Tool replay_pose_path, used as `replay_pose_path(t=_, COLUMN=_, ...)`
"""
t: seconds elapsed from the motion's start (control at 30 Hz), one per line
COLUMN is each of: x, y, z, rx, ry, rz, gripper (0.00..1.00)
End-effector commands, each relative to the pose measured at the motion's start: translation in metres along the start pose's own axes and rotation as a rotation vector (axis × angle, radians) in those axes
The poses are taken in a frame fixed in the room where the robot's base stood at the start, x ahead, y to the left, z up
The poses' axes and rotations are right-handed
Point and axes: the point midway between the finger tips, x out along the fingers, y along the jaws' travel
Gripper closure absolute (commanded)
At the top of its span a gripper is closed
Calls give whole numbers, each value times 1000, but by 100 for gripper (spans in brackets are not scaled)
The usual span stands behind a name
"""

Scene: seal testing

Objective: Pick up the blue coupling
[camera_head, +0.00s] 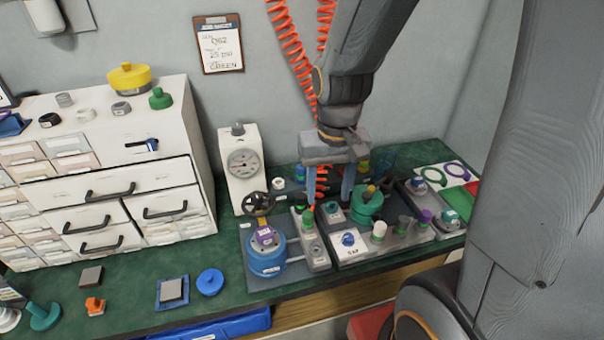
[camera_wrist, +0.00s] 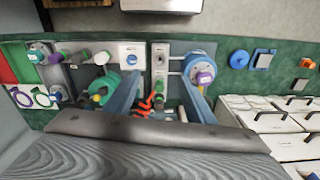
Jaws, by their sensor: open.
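My gripper (camera_head: 329,198) is open and empty, pointing down over the test bench; it also shows in the wrist view (camera_wrist: 162,80). Several blue parts show, and I cannot tell which is the blue coupling. A small blue piece (camera_head: 300,172) stands at the back, just left of the fingers. A blue knob (camera_head: 348,239) sits on the plate marked CAP, in front of the gripper. A large blue cylinder (camera_head: 267,262) with a purple top stands to the left; it shows in the wrist view (camera_wrist: 200,66). A flat blue disc (camera_head: 210,281) lies farther left.
Green, white and purple fittings (camera_head: 379,230) crowd the tray right of the gripper. A pressure gauge (camera_head: 243,165) and black handwheel (camera_head: 258,204) stand left. Orange coiled hoses (camera_head: 287,45) hang behind my arm. A white drawer cabinet (camera_head: 130,180) fills the left.

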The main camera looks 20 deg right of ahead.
Motion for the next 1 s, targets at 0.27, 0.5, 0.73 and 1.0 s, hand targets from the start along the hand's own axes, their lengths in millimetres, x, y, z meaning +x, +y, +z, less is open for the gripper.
replay_pose_path(t=0.27, x=38, y=-8, z=-134, rx=470, ry=-15, rz=6, gripper=50)
replay_pose_path(t=0.5, x=88, y=-8, z=-237, rx=902, ry=-26, rz=17, gripper=50)
replay_pose_path(t=0.73, x=140, y=-6, z=-308, rx=1261, ry=-31, rz=29, gripper=50)
replay_pose_path(t=1.0, x=165, y=-4, z=-335, rx=1430, ry=-32, rz=35, gripper=50)
